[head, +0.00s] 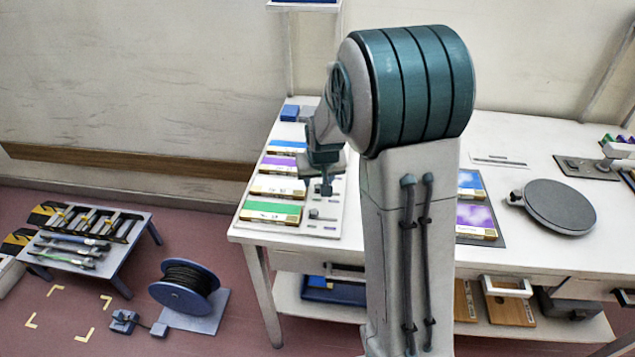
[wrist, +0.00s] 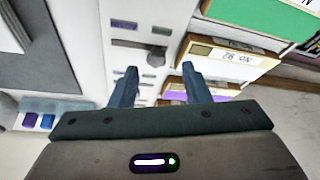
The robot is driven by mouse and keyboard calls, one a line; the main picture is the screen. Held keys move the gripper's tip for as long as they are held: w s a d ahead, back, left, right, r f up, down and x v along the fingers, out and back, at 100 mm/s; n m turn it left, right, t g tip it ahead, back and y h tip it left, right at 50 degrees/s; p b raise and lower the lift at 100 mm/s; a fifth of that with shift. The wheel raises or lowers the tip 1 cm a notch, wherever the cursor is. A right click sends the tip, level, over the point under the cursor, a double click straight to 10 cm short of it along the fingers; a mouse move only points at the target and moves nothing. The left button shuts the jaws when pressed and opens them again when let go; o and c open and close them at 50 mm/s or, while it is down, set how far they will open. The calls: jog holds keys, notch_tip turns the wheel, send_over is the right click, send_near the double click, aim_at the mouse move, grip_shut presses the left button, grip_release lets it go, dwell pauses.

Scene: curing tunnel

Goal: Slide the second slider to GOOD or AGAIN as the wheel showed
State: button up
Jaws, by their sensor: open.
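A pale slider panel (head: 331,226) lies on the white table beside a row of coloured, labelled boxes. It fills the upper middle of the wrist view (wrist: 145,12). One dark grey slider knob (wrist: 157,56) shows there just beyond my fingertips, between small purple and green plates too small to read. A small knob also shows in the head view (head: 316,213), near the green box. My gripper (wrist: 159,72) is open, its two blue fingers apart above the panel with nothing visible held. In the head view my gripper (head: 326,188) hangs over the panel; my arm hides part of the table.
A green-topped box (head: 270,211) and other boxes border the panel. A dark round disc (head: 558,206) stands on the table at the right. A cable reel (head: 185,288) and a low rack (head: 84,240) stand on the floor at the left.

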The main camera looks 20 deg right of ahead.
jog(key=v, duration=1.1)
jog(key=shift+r, duration=0.2)
jog(key=s+a+g, duration=0.1)
jog(key=s, duration=2.1)
jog(key=shift+s+a+f+n+g, duration=0.2)
jog(key=shift+a+n+g, duration=0.1)
jog(key=shift+a+n, duration=0.1)
jog(key=shift+s, duration=0.1)
jog(key=shift+c, duration=0.7)
